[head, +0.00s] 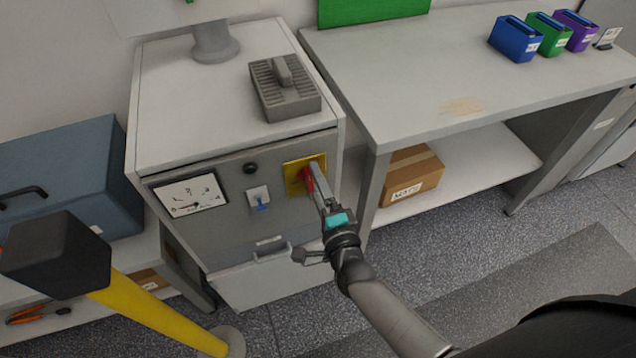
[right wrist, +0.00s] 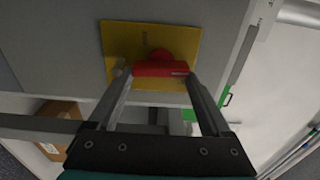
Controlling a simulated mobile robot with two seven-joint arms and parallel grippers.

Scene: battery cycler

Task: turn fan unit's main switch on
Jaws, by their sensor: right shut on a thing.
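The main switch is a red rotary handle (head: 307,177) on a yellow plate (head: 292,180), on the grey front panel of the white cabinet (head: 240,218). My right gripper (head: 311,181) reaches in from the lower right and is shut on the red handle. In the right wrist view the red handle (right wrist: 160,68) lies crosswise between my two fingers (right wrist: 161,78), in front of the yellow plate (right wrist: 185,40). The fingers hide part of the handle in the head view. My left gripper is not in view.
Beside the switch are a small blue-levered switch (head: 259,200), a black knob (head: 250,168) and a dial gauge (head: 190,195). A drawer handle (head: 270,250) sits below. A yellow post with a black head (head: 60,250) stands front left. A workbench (head: 420,75) adjoins right.

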